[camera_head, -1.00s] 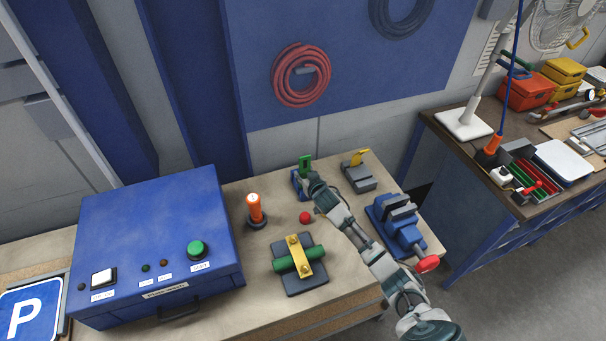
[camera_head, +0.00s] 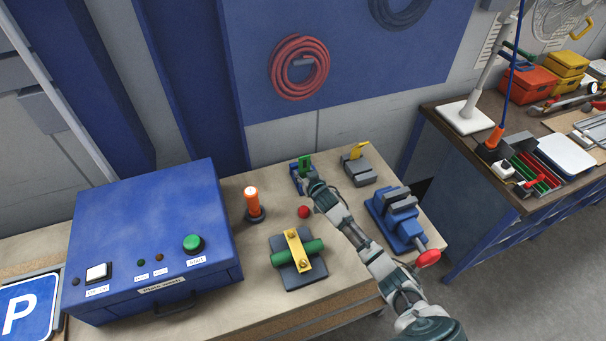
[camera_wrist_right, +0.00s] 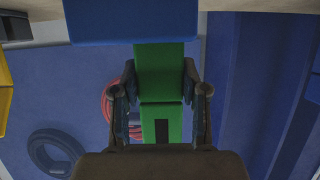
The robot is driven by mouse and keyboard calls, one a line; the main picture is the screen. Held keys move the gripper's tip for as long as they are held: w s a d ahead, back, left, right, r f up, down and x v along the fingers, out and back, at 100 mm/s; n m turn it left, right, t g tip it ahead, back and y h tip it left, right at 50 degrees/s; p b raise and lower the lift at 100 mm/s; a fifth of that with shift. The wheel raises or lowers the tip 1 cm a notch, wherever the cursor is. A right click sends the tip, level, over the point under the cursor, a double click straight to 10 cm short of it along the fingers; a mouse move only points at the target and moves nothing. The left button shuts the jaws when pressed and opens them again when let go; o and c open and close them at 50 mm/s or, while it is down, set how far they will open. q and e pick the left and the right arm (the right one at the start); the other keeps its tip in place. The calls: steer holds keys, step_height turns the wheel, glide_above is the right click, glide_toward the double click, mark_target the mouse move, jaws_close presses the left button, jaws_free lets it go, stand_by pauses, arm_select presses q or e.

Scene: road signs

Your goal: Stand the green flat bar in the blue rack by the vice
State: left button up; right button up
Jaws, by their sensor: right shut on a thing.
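The green flat bar (camera_head: 305,162) stands upright at the blue rack (camera_head: 295,182), at the back of the bench. My right gripper (camera_head: 309,180) is at the rack and shut on the bar. In the right wrist view, the green bar (camera_wrist_right: 160,75) is between the two fingers of the right gripper (camera_wrist_right: 160,100). There, one end of the bar meets the edge of the blue rack (camera_wrist_right: 130,22); how deep it sits is hidden. The blue vice (camera_head: 400,220) stands to the right of my arm. My left gripper is not in view.
A yellow-topped grey block (camera_head: 358,170) stands right of the rack. A red ball (camera_head: 304,212), an orange lamp (camera_head: 253,202) and a grey fixture with a green cylinder (camera_head: 285,255) are in front. A blue control box (camera_head: 150,225) fills the left.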

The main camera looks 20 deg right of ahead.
steer(key=shift+d, duration=0.8)
steer(key=shift+d, duration=0.1)
steer(key=shift+d+f, duration=0.25)
steer(key=shift+f, duration=0.1)
steer(key=shift+a, duration=0.2)
steer(key=o, duration=1.4)
steer(key=shift+d+f, duration=0.1)
steer(key=shift+c, duration=0.2)
